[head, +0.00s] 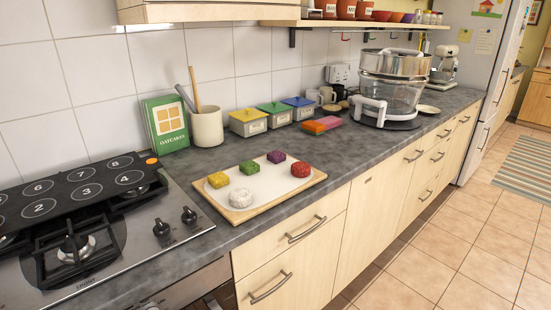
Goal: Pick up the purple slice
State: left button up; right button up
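A small purple slice (276,157) lies at the back right part of a white board with a wooden edge (245,213) on the grey counter. Beside it on the board are a red piece (301,169), a green piece (249,167), a yellow piece (218,180) and a round white piece (240,198). The purple slice stands apart from the others and nothing covers it. Neither of my grippers shows in the head view.
A stove (85,245) is left of the board. Behind stand a green oatcakes box (166,124), a cream utensil pot (207,127) and lidded tins (248,123). Orange and pink blocks (320,125) and a large steamer (388,90) stand right. Counter (345,147) right of the board is clear.

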aim_at(277, 157)
jog(key=i+l, duration=0.2)
jog(key=l, duration=0.15)
jog(key=i+l, duration=0.2)
jog(key=l, duration=0.15)
jog(key=i+l, duration=0.2)
jog(key=l, duration=0.2)
jog(key=i+l, duration=0.2)
jog(key=l, duration=0.15)
jog(key=l+u, duration=0.1)
jog(key=u, duration=0.3)
jog(key=i+l+u, duration=0.1)
jog(key=u, duration=0.3)
jog(key=l+u, duration=0.1)
jog(key=u, duration=0.3)
